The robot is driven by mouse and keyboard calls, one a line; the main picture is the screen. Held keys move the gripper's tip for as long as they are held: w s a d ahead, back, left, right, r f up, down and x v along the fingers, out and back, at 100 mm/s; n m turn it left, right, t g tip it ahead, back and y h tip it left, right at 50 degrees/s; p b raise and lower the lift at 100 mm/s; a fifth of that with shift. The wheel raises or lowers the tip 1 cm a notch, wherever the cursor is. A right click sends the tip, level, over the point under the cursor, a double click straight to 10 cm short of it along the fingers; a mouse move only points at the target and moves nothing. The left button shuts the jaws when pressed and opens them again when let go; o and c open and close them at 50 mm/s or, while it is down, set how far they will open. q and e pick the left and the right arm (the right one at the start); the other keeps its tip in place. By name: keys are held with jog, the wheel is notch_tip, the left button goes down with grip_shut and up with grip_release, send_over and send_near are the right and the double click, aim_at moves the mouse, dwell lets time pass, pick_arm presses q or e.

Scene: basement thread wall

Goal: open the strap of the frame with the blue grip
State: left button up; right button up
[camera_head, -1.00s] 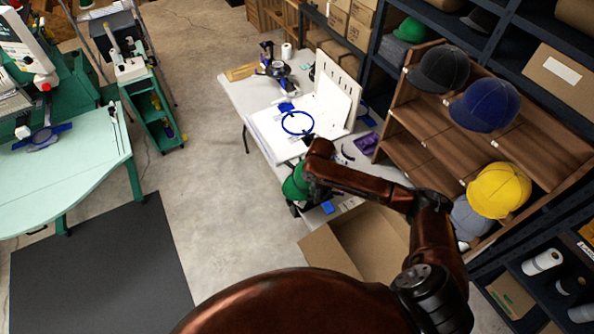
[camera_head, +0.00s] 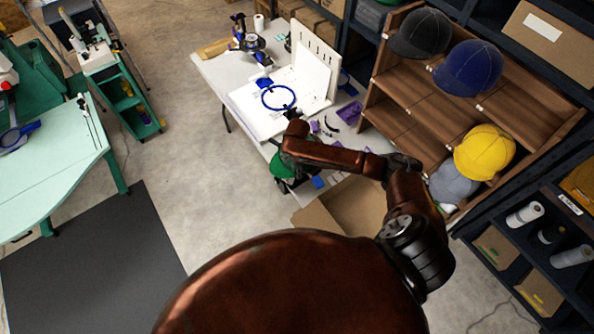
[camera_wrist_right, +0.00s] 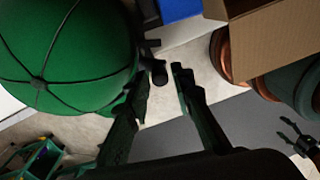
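In the right wrist view a large green cap (camera_wrist_right: 60,50) with dark seams fills the upper left. A black knob (camera_wrist_right: 158,73) and other small black parts stick out at its right edge. My right gripper (camera_wrist_right: 157,77) is open beside the cap, with the knob between its fingertips; I cannot tell whether they touch it. The strap is not clear. My left gripper (camera_wrist_right: 297,137) is apart, fingers spread.
A white table (camera_head: 218,75) carries a blue hoop (camera_head: 278,97), a white pegboard stand and purple pieces (camera_head: 350,113). An open cardboard box (camera_head: 345,205) stands near the arm. A wooden cap rack (camera_head: 420,90) is at right.

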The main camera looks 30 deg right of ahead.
jog(key=shift+c, duration=0.2)
grip_shut()
dwell(0.4)
